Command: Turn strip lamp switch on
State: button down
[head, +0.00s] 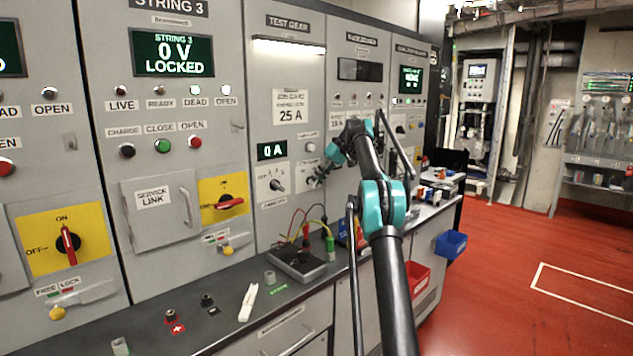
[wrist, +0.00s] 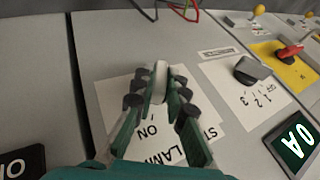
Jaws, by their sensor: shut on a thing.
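The strip lamp switch (wrist: 160,76) has a pale grey knob on a white plate (wrist: 112,98), whose partly covered lettering includes "LAMP" and "ON". My gripper (wrist: 160,88) is shut on this knob, with its teal and dark fingers on either side. In the head view my gripper (head: 316,177) is at the test gear panel, right of a rotary selector, and my arm and fingers hide the switch. The strip lamp (head: 289,46) is a long bar under the "TEST GEAR" sign and looks bright white. Which mark the knob points to is unclear.
The rotary selector (head: 275,184) sits close to the left of my gripper, below the "0 A" display (head: 271,151). On the bench below are a dark box (head: 298,262) with cables and a white tool (head: 249,302). Red floor (head: 540,270) is open at right.

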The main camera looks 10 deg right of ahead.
dwell(0.4)
jog(key=c, duration=1.5)
grip_release()
jog(key=shift+c, duration=0.2)
jog(key=shift+a, duration=0.1)
